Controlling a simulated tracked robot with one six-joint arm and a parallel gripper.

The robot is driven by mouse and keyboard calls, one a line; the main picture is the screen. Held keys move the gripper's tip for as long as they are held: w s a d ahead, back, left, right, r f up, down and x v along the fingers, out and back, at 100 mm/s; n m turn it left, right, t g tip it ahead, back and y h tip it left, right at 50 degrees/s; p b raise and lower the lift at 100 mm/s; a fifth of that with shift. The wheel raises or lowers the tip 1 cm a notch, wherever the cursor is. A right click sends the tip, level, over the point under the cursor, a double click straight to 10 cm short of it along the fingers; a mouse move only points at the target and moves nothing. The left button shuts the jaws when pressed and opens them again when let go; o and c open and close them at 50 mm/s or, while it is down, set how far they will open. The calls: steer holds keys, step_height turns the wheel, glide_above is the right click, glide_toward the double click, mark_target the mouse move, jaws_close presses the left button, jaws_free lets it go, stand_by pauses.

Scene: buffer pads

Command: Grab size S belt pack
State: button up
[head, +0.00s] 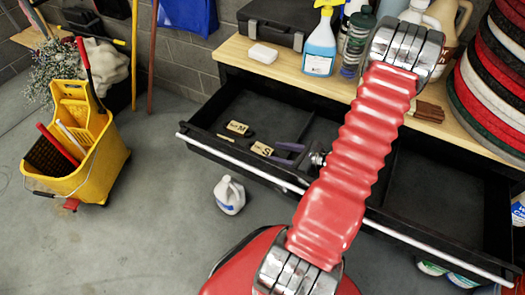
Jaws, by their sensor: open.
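The size S pack (262,149) is a small tan piece with a black letter S, lying in the open black drawer (215,109). A similar tan piece marked M (238,127) lies just behind and left of it. My gripper (284,153) is low in the drawer, with its purple-grey fingers pointing left toward the S piece. The fingers are open, and their tips are close to its right side. I cannot tell whether they touch it. My red arm hides part of the drawer to the right.
The drawer's front rail (240,169) and walls surround the gripper. The wooden bench top (285,66) above holds a blue spray bottle (320,45), other bottles and a stack of pads (490,85). A white jug (229,195) and yellow mop bucket (85,160) stand on the floor.

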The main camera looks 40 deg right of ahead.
mark_target(266, 151)
steer(key=shift+x, duration=2.6)
steer(key=shift+a+f, duration=0.1)
steer(key=shift+s, duration=0.1)
steer(key=shift+c, duration=0.3)
steer(key=c, duration=0.7)
